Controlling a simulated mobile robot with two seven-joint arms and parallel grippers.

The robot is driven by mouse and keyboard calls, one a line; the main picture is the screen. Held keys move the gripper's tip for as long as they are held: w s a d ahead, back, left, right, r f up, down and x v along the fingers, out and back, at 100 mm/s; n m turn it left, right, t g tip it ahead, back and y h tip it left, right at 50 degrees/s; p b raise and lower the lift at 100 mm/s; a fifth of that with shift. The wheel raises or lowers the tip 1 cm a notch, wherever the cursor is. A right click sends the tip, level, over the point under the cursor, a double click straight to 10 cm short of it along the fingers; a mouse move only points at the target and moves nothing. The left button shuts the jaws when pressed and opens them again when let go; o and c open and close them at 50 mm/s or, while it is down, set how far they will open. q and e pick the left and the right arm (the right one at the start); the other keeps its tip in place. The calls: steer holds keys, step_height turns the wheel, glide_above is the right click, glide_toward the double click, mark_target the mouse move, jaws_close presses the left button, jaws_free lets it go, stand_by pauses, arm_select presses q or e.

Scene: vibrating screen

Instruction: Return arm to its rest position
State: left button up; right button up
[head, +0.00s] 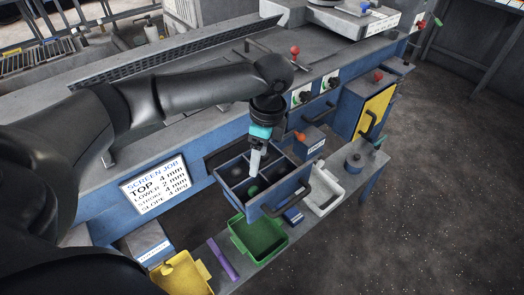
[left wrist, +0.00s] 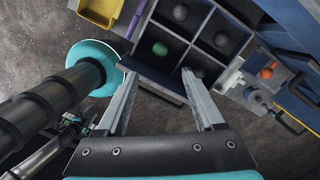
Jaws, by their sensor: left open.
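My left arm comes in from the left in the head view. Its left gripper (head: 256,162) points down over an open blue drawer (head: 283,197) with several compartments. In the left wrist view the two fingers of the left gripper (left wrist: 160,76) are apart with nothing between them. A green ball (left wrist: 160,48) lies in one compartment, and grey balls (left wrist: 221,39) lie in others. The green ball also shows in the head view (head: 253,190), near and below the fingertips. A black cylinder with a teal disc (left wrist: 103,54) fills the left of the wrist view. My right gripper's fingers do not show.
A green tray (head: 262,240), a yellow tray (head: 187,276), a purple bar (head: 223,259) and a white tray (head: 326,193) are around the drawer's front. A box with an orange knob (head: 310,142) stands close right of the gripper. Floor at right is clear.

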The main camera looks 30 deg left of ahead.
arm_select(q)
steer(key=s+d+f+n+t+h, duration=0.25)
steer(key=s+d, duration=0.25)
steer(key=d, duration=0.3)
steer(key=s+d+f+n+t+h, duration=0.1)
steer(key=s+d+f+n+h, duration=0.1)
steer(key=s+d+f, duration=0.45)
steer(key=s+a+r+n+y, duration=0.1)
steer(key=s+a+n+y, duration=0.2)
steer(key=s+a+n, duration=0.5)
step_height(320, 180, down, 22)
steer(key=s+a+f+g, duration=0.2)
steer(key=s+a+f, duration=0.1)
steer(key=s+f, duration=1)
steer(key=s, duration=0.3)
steer(key=shift+s+f+n, duration=0.15)
steer(key=shift+f+n, duration=0.2)
steer(key=shift+f, duration=0.05)
